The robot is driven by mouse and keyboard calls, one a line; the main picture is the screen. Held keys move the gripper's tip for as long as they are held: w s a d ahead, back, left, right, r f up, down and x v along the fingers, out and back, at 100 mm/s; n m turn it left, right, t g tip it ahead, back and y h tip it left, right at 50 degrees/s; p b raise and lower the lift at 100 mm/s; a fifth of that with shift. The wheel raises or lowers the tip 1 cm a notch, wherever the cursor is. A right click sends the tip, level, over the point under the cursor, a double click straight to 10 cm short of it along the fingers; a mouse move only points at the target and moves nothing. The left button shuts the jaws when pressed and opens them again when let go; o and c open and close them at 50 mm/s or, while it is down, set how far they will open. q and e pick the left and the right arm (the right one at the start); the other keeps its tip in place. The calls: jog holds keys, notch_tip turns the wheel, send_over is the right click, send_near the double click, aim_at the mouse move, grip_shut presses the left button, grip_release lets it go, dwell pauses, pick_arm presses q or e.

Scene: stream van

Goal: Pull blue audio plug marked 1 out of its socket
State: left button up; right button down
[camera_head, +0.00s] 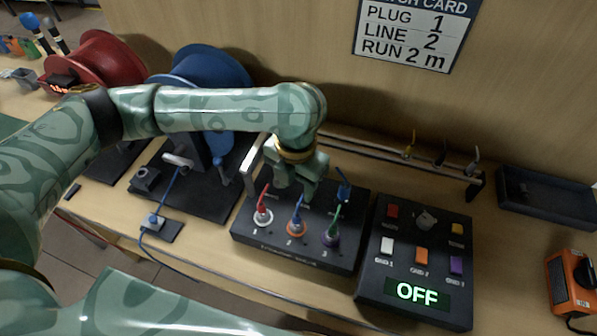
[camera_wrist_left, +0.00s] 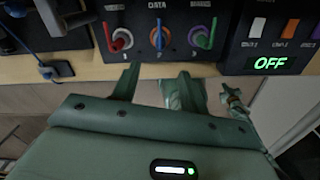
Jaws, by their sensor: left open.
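A black socket box (camera_head: 290,256) holds upright plugs in a front row. A red plug (camera_head: 264,204) stands at 1, a blue plug (camera_head: 297,218) at 2 and a green plug (camera_head: 333,226) at 3. Another blue plug (camera_head: 343,186) stands at the back right of the box; I cannot read its number. My left gripper (camera_head: 297,190) is open over the box's back part and hides some of it. In the left wrist view its fingers (camera_wrist_left: 157,76) point toward the box, with nothing visible between them. My right gripper is not in view.
A button panel (camera_head: 420,255) showing OFF stands right of the box. A blue reel (camera_head: 205,68) and a small blue connector on a cable (camera_head: 153,220) are to the left. A rail with hanging leads (camera_head: 385,157) runs behind. A dark tray (camera_head: 545,200) lies at right.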

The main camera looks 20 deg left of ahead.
aim_at(297, 211)
pick_arm(q)
notch_tip(297, 211, down, 13)
jog(key=b, duration=0.4)
jog(key=shift+c, duration=0.3)
grip_shut()
